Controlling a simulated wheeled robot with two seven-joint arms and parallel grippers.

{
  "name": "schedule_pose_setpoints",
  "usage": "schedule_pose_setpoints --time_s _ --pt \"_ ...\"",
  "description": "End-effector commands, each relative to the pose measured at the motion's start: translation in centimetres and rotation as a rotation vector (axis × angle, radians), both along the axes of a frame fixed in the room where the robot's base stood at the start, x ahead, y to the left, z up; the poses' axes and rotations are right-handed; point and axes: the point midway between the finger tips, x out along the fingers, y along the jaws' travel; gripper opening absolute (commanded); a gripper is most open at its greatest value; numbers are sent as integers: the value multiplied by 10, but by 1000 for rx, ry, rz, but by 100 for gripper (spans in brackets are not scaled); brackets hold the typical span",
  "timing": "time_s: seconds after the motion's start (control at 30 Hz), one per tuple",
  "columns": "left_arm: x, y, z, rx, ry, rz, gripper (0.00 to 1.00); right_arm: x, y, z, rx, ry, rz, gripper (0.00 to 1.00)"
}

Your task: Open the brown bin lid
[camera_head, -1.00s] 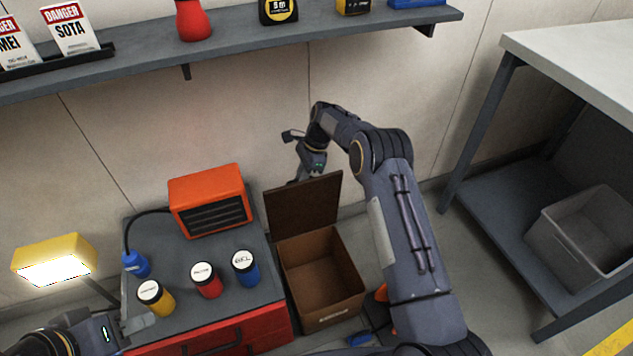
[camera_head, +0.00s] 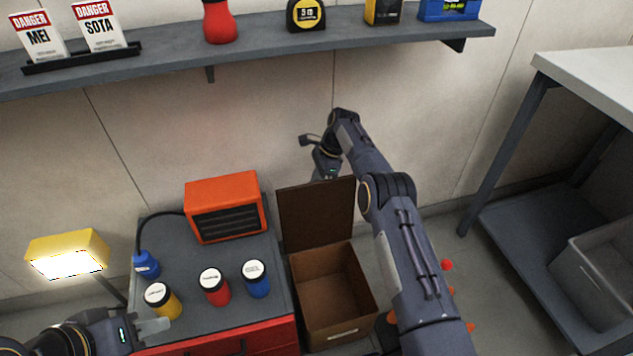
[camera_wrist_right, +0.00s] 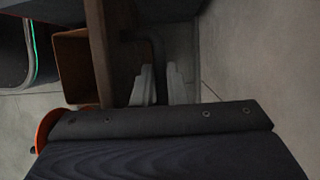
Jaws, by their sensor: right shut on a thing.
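A shelf (camera_head: 280,48) crosses the wall above. A workbench (camera_head: 590,75) with a grey tub (camera_head: 600,265) stands at right.

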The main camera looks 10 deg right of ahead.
Motion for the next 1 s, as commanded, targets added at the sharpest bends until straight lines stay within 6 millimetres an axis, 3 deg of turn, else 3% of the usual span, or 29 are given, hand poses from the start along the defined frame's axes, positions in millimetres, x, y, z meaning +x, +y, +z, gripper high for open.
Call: schedule_pose_setpoints --time_s 0.03,0.2,0.23,0.37,0.67,1.0 --pt "0 0 -1 0 0 0 36 -4 -3 -9 -8 18 3 0" --pt "0 0 -1 0 0 0 36 -4 -3 -10 -9 19 3 0" --pt "0 0 -1 0 0 0 36 -4 -3 -10 -9 19 3 16" --pt "0 0 -1 0 0 0 36 -3 -2 -8 -8 14 2 33" --pt "0 0 1 0 0 0 36 -2 -1 -1 -3 7 1 34" --pt "0 0 14 0 0 0 36 -11 0 39 -6 12 1 34"
